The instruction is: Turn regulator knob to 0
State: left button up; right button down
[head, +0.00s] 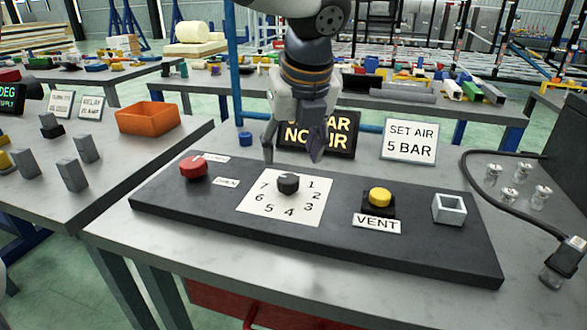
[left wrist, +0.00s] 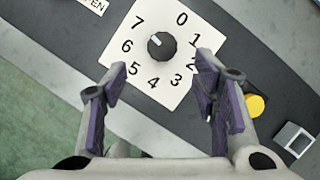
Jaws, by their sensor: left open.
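The black regulator knob (head: 288,183) sits on a white dial plate (head: 257,206) numbered 0 to 7, on a dark panel (head: 160,205). In the left wrist view the knob (left wrist: 161,46) has a white mark pointing up-left, roughly at the 7. My left gripper (head: 292,155) points down above the dial, its fingers open and apart. In the left wrist view the open left gripper (left wrist: 158,78) has the knob ahead, between and beyond its fingertips, with no contact visible. The gripper hides the 0 in the head view. My right gripper is not in view.
A red knob (head: 193,168) is left of the dial; a yellow VENT button (head: 380,197) and a grey square socket (head: 449,209) are right. Behind stand a partly hidden yellow-lettered display (head: 340,138) and a "SET AIR 5 BAR" sign (head: 409,141). A dark hose (head: 466,185) lies far right.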

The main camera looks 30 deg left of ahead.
aim_at(288, 179)
pick_arm(q)
jog(key=x, duration=0.8)
jog(key=shift+w, duration=0.2)
jog(key=c, duration=1.2)
